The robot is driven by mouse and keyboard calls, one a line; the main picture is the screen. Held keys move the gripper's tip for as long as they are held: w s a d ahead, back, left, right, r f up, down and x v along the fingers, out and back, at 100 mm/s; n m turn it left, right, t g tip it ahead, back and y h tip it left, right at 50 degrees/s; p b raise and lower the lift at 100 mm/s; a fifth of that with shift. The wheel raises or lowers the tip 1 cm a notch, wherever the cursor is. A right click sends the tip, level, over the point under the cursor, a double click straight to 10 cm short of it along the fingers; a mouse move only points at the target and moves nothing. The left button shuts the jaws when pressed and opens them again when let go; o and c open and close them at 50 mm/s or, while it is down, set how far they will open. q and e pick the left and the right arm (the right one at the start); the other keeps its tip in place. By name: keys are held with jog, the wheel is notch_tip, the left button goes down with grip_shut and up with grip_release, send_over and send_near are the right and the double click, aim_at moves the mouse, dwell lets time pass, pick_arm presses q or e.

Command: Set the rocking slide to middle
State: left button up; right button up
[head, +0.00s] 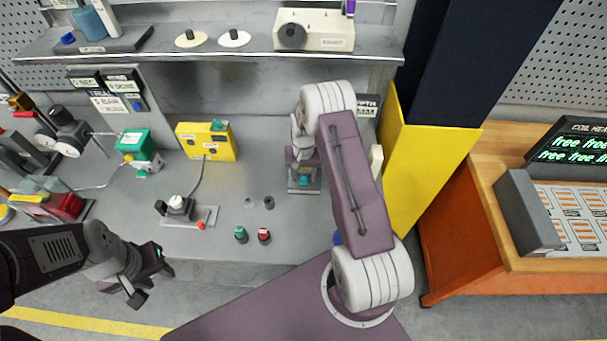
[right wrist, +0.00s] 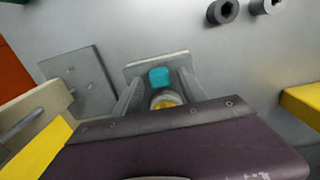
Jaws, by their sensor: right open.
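My right gripper (head: 303,172) points down over a small grey fixture with a plate base (head: 304,189) at the middle of the bench. In the right wrist view, a teal block (right wrist: 159,77) and a yellow round part (right wrist: 166,101) sit between grey side pieces of this fixture, which may be the rocking slide; its position cannot be told. My purple gripper housing covers the near part, and contact is unclear. The right gripper is open. My left gripper (head: 154,281) is open and empty in front of the bench at left.
A plate with a white knob and red-tipped lever (head: 201,225) lies left of the fixture. Green (head: 240,235) and red (head: 264,235) knobs stand near the front. A yellow box (head: 206,142) stands behind.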

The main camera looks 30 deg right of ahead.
jog(key=shift+f, duration=0.4)
grip_shut()
dwell(1.1)
jog(key=shift+d+f+b, duration=0.1)
jog(key=shift+b, duration=0.4)
jog(key=shift+s, duration=0.1)
grip_release()
